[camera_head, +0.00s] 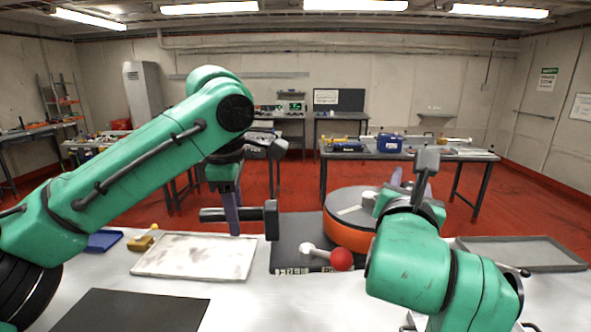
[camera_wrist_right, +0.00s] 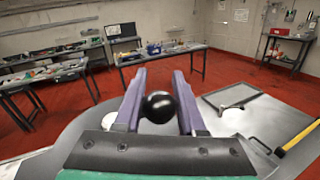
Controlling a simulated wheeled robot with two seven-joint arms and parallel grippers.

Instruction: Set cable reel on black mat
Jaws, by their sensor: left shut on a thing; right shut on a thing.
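The cable reel (camera_head: 345,234), an orange drum with a grey top, sits at the table's middle. It stands on a dark mat (camera_head: 286,240) with lettering on its front edge; my right arm hides its right side. A plain black mat (camera_head: 135,312) lies bare at the front left. My left gripper (camera_head: 233,228) is shut on a dark hammer-shaped thing (camera_head: 215,214), left of the reel and above the table. My right gripper (camera_wrist_right: 157,100) is shut on a black round knob (camera_wrist_right: 160,107) near the reel's top. I cannot tell whether the knob belongs to the reel.
A pale worn board (camera_head: 195,257) lies between the two mats. A white rod with a red ball (camera_head: 341,260) lies before the reel. A blue tray (camera_head: 103,241) and a yellow piece (camera_head: 141,243) are at left. A grey tray (camera_head: 520,252) is at right.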

